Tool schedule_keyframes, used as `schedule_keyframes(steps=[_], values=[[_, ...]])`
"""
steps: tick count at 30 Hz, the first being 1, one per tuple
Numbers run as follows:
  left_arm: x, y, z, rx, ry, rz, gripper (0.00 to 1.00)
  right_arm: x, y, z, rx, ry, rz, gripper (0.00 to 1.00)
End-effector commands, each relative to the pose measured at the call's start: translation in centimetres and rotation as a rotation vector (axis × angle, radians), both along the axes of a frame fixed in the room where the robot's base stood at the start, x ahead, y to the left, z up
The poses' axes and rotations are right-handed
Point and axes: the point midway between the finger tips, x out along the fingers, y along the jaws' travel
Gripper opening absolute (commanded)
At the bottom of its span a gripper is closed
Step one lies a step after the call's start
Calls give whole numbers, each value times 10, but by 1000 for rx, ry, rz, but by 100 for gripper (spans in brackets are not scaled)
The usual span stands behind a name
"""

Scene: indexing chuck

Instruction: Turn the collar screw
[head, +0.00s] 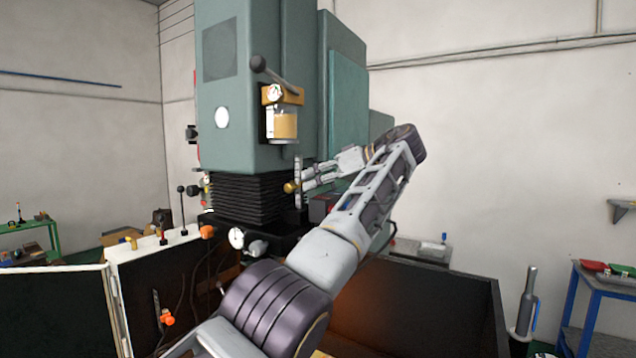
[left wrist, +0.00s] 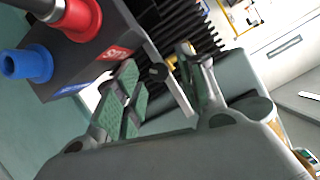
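A green machine (head: 290,80) stands in the middle of the head view, with black bellows (head: 245,200) under its head. A pale graduated bar (head: 298,168) hangs beside the bellows, with a brass knob (head: 291,187) at its lower part. I cannot tell whether this knob is the collar screw. My left gripper (head: 305,181) is just right of the knob; contact is unclear. In the left wrist view the left gripper's green-padded fingers (left wrist: 163,90) are apart. A grey bar (left wrist: 172,85) and a small dark round head (left wrist: 158,72) show between them. My right gripper is out of view.
A dark block with a red fitting (left wrist: 80,18) and a blue fitting (left wrist: 25,64) is close to the left gripper. An oil cup (head: 284,124) is above it.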

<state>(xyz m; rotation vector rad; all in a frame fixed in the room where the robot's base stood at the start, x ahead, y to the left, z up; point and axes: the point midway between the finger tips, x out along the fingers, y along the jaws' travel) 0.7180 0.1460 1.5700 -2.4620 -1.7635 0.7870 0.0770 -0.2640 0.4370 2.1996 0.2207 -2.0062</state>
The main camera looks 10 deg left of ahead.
Motion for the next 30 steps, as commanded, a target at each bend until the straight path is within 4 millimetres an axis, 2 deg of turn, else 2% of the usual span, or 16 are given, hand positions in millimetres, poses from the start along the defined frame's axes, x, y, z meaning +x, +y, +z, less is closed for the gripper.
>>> schedule_keyframes(steps=[17, 30], values=[[0, 0, -1, -10, -23, -1, 40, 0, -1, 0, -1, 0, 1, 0], [-2, 0, -1, -50, -135, 0, 40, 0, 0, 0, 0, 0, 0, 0]])
